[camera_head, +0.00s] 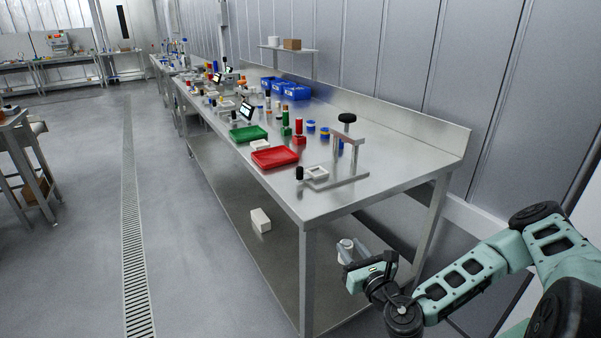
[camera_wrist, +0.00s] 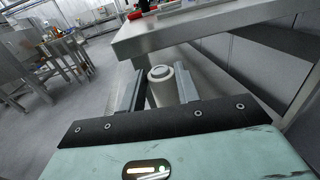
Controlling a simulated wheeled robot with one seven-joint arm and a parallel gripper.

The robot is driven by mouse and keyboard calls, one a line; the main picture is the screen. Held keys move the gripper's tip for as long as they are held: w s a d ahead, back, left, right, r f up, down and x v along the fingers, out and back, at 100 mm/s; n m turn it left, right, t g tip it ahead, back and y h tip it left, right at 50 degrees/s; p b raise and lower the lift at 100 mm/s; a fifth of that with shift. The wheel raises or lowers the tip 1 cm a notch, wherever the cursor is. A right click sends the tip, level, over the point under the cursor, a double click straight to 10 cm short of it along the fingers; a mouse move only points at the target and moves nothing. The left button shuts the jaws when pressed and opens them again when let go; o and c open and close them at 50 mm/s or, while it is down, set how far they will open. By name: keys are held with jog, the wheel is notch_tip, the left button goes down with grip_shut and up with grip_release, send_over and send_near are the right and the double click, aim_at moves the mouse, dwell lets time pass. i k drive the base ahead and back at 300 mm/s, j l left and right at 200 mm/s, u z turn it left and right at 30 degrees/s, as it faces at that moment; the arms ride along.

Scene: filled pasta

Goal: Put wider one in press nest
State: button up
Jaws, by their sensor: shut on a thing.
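My gripper (camera_head: 357,252) is at the table's near right corner, below the level of its top. It is shut on a pale cylinder (camera_head: 345,246) with a grey round top. In the wrist view the cylinder (camera_wrist: 161,88) stands between the two fingers of my gripper (camera_wrist: 160,90). The press (camera_head: 347,145), a grey metal frame with a black knob on top, stands on the table's near end. A pale square block with a dark round opening, which looks like its nest (camera_head: 317,172), lies at the press's left. I cannot see anything in that opening.
The steel table (camera_head: 392,180) has a raised back edge. A red tray (camera_head: 275,157), a green tray (camera_head: 248,134) and blue bins (camera_head: 296,91) stand farther along. Several small coloured cylinders stand between. A white box (camera_head: 261,220) is on the lower shelf. The near right tabletop is bare.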

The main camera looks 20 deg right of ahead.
aim_at(317, 173)
jog(key=i+j+u, duration=0.1)
jog(key=i+j, duration=0.3)
jog(key=j, duration=0.15)
jog(key=i+j+u, duration=0.1)
jog(key=i+j, duration=0.35)
jog(key=j, duration=0.1)
